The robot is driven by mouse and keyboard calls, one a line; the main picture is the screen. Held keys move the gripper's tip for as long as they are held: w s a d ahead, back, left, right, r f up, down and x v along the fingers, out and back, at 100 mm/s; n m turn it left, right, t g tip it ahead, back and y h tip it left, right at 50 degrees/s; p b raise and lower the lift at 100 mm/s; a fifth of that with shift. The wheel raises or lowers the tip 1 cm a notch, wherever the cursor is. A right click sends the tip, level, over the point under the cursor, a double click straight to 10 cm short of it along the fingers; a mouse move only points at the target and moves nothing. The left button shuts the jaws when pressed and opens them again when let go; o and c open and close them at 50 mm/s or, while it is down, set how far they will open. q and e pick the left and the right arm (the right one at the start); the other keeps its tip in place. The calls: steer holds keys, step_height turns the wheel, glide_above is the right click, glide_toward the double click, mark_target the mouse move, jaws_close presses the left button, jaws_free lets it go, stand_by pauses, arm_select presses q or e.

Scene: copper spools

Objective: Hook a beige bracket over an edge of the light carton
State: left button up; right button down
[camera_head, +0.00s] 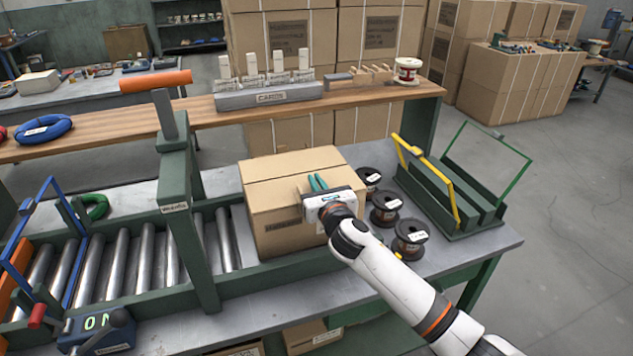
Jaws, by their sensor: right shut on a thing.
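The light carton (277,232) stands on the grey table at the end of the roller track. My right gripper (318,182) is at the carton's right front top edge, its teal fingers over the top. It is shut on a beige bracket (301,186), of which only a small part shows beside the fingers. The gripper body hides the rest, so I cannot tell whether it is over the carton's edge. More beige brackets (375,74) sit on the wooden bench behind. My left gripper is not in view.
Several copper spools (411,238) stand right of the carton, close to my right arm. A green rack with a yellow handle (440,183) is beyond them. The roller track (130,262) and a green post (182,205) are on the left.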

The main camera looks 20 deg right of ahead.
steer(key=c, duration=1.5)
jaws_free()
steer(key=shift+s, duration=0.1)
steer(key=s, duration=0.6)
steer(key=s+b, duration=0.1)
steer(key=s, duration=0.4)
steer(key=shift+s+d, duration=0.2)
steer(key=shift+s, duration=0.2)
